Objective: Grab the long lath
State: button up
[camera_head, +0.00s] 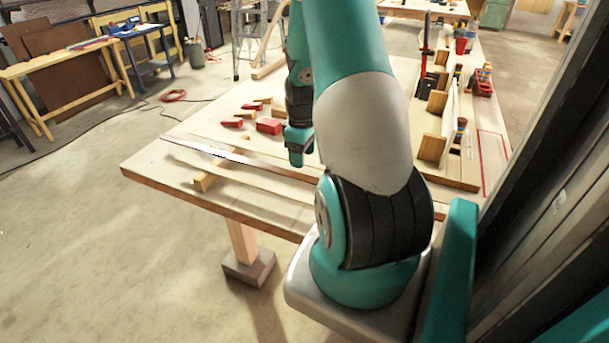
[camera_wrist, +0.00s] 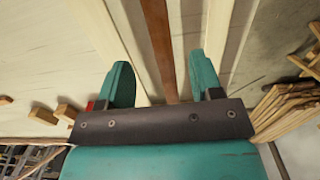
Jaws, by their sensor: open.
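Long thin laths lie on the wooden workbench (camera_head: 150,172). A brown lath (camera_head: 258,163) runs from the bench's left end to behind my arm; a paler lath (camera_head: 240,186) lies nearer the front edge. My gripper (camera_head: 297,160) hangs over the bench by the brown lath, partly hidden by my arm. In the wrist view my gripper (camera_wrist: 160,62) is open, and the brown lath (camera_wrist: 160,40) runs lengthwise between its two teal fingers. A pale strip (camera_wrist: 108,30) lies left of it. I cannot tell how far the fingers are above the brown lath.
A wooden block (camera_head: 205,182) lies under the laths. Red clamps (camera_head: 268,126) and small blocks lie behind them. A wooden fixture (camera_head: 432,146) with upright blocks stands at right. A pile of wood (camera_wrist: 285,108) shows at right in the wrist view. The floor left of the bench is open.

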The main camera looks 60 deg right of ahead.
aim_at(305, 177)
jog(key=f, duration=0.1)
jog(key=f+p, duration=0.1)
jog(key=f, duration=0.1)
jog(key=f+p, duration=0.1)
jog(key=f, duration=0.1)
jog(key=shift+s+f, duration=0.1)
jog(key=shift+s, duration=0.25)
jog(key=shift+d+f, duration=0.1)
jog(key=shift+f, duration=0.55)
jog(key=c, duration=1)
jog(key=shift+r, duration=0.1)
jog(key=shift+c, duration=0.2)
